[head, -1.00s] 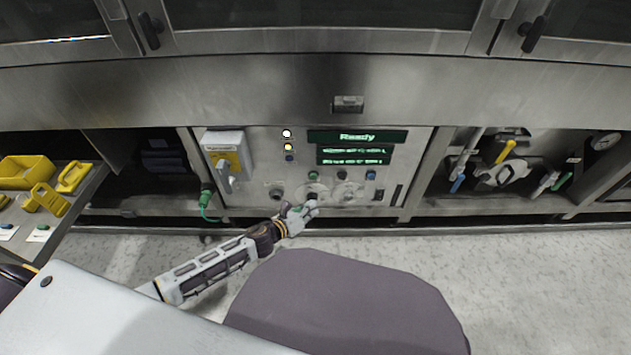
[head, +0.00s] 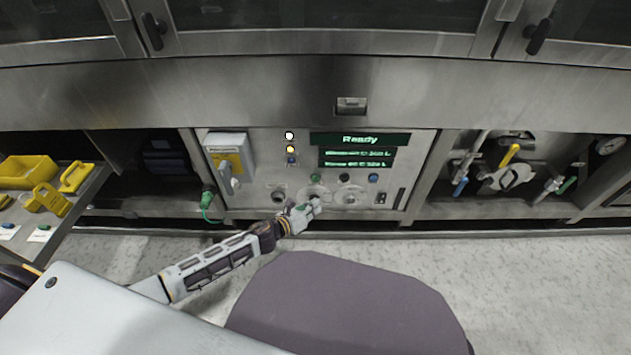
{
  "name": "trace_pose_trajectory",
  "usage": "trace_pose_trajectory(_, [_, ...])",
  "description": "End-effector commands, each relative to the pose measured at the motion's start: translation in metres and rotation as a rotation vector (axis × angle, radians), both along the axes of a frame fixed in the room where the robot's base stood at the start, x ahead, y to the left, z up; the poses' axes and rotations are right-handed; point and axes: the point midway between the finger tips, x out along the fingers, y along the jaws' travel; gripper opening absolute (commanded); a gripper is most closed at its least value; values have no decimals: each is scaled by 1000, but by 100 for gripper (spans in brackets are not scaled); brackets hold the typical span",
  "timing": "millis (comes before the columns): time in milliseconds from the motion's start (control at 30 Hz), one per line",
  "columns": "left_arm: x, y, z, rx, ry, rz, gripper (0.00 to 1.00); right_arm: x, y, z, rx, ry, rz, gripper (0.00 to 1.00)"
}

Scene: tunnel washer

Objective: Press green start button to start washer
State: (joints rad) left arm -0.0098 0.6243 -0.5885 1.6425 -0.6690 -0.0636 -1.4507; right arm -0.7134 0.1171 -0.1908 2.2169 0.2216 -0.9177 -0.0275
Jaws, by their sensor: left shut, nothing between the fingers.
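The washer's control panel (head: 262,150) is set low in the steel front. Its display (head: 357,138) reads "Ready" in green with two lines of green text below. The green start button (head: 315,178) sits below the display, at the left of a row with a black button (head: 344,177) and a blue button (head: 373,178). My left gripper (head: 312,206) is shut and empty. In the picture its fingertips are just below the green button, over the lower part of the panel; I cannot tell their distance from it. My right gripper is not in view.
A grey switch box (head: 227,141) and a green-plugged cable (head: 207,200) are at the panel's left. Yellow lockout parts (head: 47,197) lie on a side tray. Valves and pipes (head: 510,170) fill the right bay. Speckled floor (head: 540,270) is open at right.

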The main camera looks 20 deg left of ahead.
Motion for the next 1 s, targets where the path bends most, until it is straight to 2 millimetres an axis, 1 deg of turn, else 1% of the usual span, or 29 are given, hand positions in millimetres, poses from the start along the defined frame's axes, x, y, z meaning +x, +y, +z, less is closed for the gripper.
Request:
trace_pose_trajectory(333, [29,8,0,1,-2,0,0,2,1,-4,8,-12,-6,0])
trace_pose_trajectory(500, [42,13,0,1,-1,1,0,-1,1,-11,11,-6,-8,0])
trace_pose_trajectory(700, [57,16,1,1,-1,0,0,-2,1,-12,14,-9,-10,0])
trace_pose_trajectory(1000, [68,20,1,1,-1,0,0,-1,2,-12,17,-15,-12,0])
